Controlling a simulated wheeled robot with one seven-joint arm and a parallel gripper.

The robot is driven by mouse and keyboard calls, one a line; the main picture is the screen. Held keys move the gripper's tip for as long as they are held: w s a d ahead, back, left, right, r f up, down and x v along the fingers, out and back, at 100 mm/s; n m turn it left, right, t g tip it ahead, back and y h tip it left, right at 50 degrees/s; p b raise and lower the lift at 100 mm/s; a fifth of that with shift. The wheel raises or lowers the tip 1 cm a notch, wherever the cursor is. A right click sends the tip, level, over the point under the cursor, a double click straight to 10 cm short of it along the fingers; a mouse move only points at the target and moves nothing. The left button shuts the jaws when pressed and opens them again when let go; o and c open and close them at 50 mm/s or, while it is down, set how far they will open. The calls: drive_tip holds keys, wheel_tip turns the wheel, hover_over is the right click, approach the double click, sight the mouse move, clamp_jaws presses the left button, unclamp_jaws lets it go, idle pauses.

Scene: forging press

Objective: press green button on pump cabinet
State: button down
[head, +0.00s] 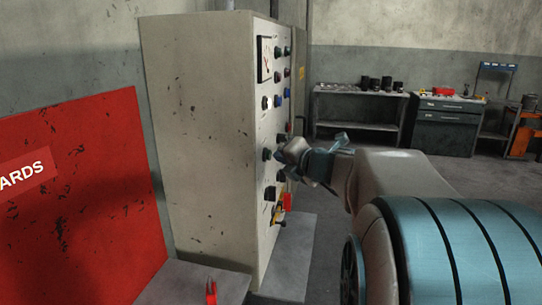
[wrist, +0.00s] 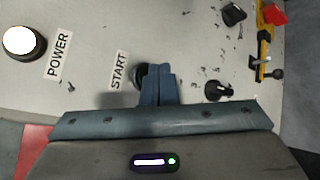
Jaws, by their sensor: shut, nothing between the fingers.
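The pump cabinet (head: 205,140) is a tall beige box with its control panel on the right side in the head view. A dark green round button (head: 266,154) sits on the panel at mid height. In the wrist view a dark round button (wrist: 139,76) stands by the START label (wrist: 118,71), partly hidden by my fingers; its colour cannot be told there. My gripper (head: 284,155) is shut and empty, its tips close to the panel beside this button. In the wrist view my gripper (wrist: 158,70) overlaps the button's edge; contact cannot be told.
A white POWER lamp (wrist: 20,41), black knobs (wrist: 219,90) and a yellow lever switch (wrist: 264,50) share the panel. A red board (head: 80,200) stands left of the cabinet. A workbench (head: 358,108) and grey drawer cabinet (head: 445,125) stand behind. Open floor lies to the right.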

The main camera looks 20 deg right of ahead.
drive_tip(key=shift+w+a, duration=0.25)
drive_tip(key=shift+a, duration=0.15)
idle(0.5)
drive_tip(key=shift+s+d+p, duration=0.3)
drive_tip(key=shift+s+d, duration=0.15)
drive_tip(key=shift+d, duration=0.25)
drive_tip(key=shift+d, duration=0.1)
drive_tip(key=s+d, duration=0.1)
drive_tip(key=d, duration=0.1)
drive_tip(key=s+d+p, duration=0.1)
drive_tip(key=s+d, duration=0.1)
idle(0.4)
drive_tip(key=shift+w, duration=0.1)
idle(0.5)
